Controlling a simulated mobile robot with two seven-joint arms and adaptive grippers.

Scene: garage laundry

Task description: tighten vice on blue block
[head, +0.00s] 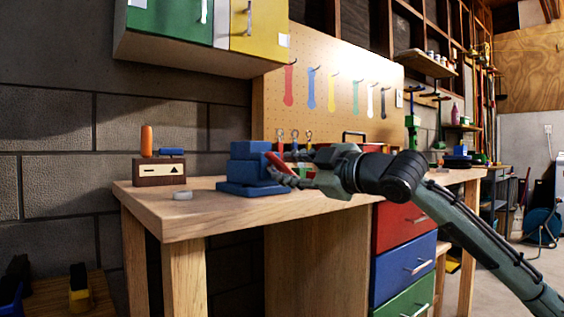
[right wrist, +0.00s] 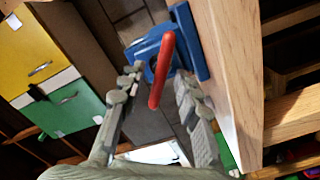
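The blue vice (head: 252,172) stands on the wooden workbench (head: 215,205), near its front edge. It also shows in the right wrist view (right wrist: 186,38). I cannot tell the blue block apart from the blue vice body. The vice's red handle (head: 278,163) points toward my right gripper (head: 290,172). In the right wrist view, the red handle (right wrist: 162,70) slants between the two spread fingers of my right gripper (right wrist: 158,88), with gaps on both sides. My left gripper is not in view.
A wooden box (head: 158,172) with an orange and a blue item on top stands left of the vice. Behind is a pegboard (head: 335,85) with coloured tools. Wall cabinets (head: 205,30) hang above. Drawers (head: 402,258) sit below the bench.

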